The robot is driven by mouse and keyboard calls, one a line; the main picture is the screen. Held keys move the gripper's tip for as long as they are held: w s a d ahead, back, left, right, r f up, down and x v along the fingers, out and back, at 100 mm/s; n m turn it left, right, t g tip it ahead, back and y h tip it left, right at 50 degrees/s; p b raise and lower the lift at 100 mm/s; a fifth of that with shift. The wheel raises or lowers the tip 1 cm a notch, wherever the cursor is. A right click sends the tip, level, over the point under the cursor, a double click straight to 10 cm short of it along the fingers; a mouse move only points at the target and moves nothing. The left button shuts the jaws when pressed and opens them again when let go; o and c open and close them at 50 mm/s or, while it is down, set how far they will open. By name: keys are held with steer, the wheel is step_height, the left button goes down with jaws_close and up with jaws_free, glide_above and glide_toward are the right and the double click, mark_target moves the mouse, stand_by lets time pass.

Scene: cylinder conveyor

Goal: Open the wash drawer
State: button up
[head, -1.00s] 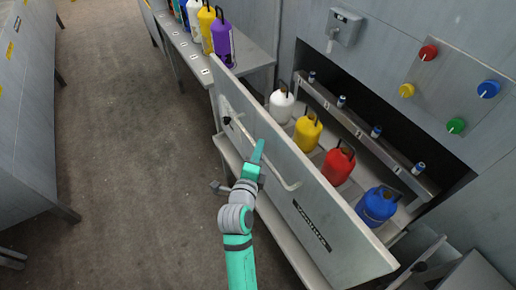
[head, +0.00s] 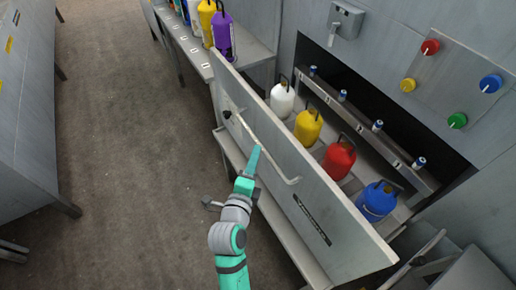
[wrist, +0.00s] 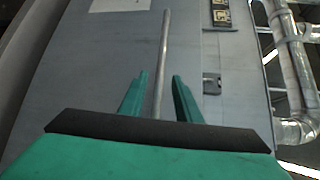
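The wash drawer (head: 292,180) stands pulled out from the wall, with its grey front panel facing me. Inside are a white cylinder (head: 282,101), a yellow cylinder (head: 308,126), a red cylinder (head: 339,159) and a blue cylinder (head: 376,202). A long bar handle (head: 275,164) runs along the panel. My gripper (head: 257,149) is at the middle of the panel, beside the handle. In the wrist view my gripper (wrist: 161,75) has its fingers apart, with the handle bar (wrist: 163,60) showing between them and a gap on both sides.
A bench (head: 188,55) with several coloured cylinders stands at the upper left. A grey cabinet (head: 30,130) is at the far left. Wall buttons, including a red one (head: 430,47), are at the right. The floor (head: 125,150) left of the drawer is clear.

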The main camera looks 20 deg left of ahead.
steer(key=shift+s+d+r, duration=0.1)
steer(key=shift+s+r, duration=0.05)
steer(key=shift+s, duration=0.85)
steer(key=shift+s+r, duration=0.1)
steer(key=shift+s, duration=0.85)
steer(key=s+d+f+n+g, duration=0.1)
steer(key=s+d+f+n, duration=0.4)
steer(key=s+n, duration=0.3)
steer(key=s+d+f+n, duration=0.5)
steer(key=s+n, duration=0.1)
steer(key=s, duration=0.5)
steer(key=s+d+r+n, duration=0.1)
steer(key=s+d+n, duration=0.3)
steer(key=s, duration=0.4)
steer(key=shift+s+r+n+h, duration=0.3)
steer(key=shift+n+h, duration=0.1)
steer(key=shift+n, duration=0.1)
